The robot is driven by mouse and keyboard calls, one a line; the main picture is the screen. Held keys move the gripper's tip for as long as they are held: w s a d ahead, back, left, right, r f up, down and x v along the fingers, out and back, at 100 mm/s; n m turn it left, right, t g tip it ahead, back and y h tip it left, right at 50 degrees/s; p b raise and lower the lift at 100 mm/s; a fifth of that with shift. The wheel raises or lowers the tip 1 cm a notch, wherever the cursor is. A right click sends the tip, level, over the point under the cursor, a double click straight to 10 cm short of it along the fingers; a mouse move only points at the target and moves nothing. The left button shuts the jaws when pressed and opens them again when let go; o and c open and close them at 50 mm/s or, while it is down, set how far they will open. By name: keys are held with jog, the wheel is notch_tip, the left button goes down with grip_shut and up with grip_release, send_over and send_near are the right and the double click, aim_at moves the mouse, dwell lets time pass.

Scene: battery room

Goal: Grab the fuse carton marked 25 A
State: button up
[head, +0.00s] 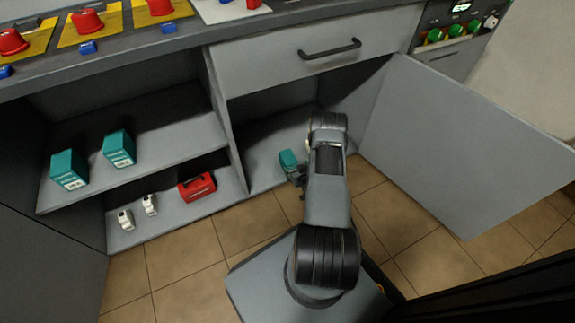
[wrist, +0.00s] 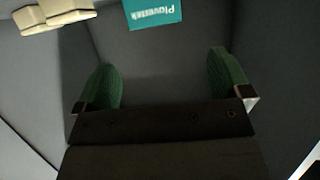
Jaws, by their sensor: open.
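One teal carton (head: 288,160) stands on the floor of the open cabinet, just beside my gripper (head: 299,178). In the wrist view a teal carton (wrist: 152,12) shows at the top edge, cut off, with white brand lettering upside down. No rating is visible on it there. My gripper (wrist: 164,78) is open and empty, its two green-padded fingers apart, and the carton lies beyond the fingertips, not between them. Two more teal cartons, one at the left (head: 69,170) and one at the right (head: 119,149), stand on the left shelf. Their ratings are too small to read surely.
The open cabinet door (head: 465,145) stands right of my arm. A divider (head: 225,120) separates the cabinet from the left shelves. A red case (head: 197,187) and two small white items (head: 137,211) sit on the lower shelf. Beige objects (wrist: 55,14) show in the wrist view.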

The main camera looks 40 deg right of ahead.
aim_at(289, 158)
jog(key=b+x, duration=0.1)
jog(key=x, duration=0.3)
jog(key=shift+w+f, duration=0.15)
jog(key=shift+w, duration=0.1)
jog(key=b+x, duration=0.3)
jog(key=x, duration=0.1)
jog(key=shift+s+d+f, duration=0.1)
jog(key=shift+d+f, duration=0.1)
jog(key=shift+w+d+b, duration=0.15)
jog(key=shift+w+b, duration=0.2)
jog(key=shift+w, duration=0.2)
jog(key=c, duration=1.2)
jog(key=shift+c, duration=0.6)
jog(key=shift+r, duration=0.1)
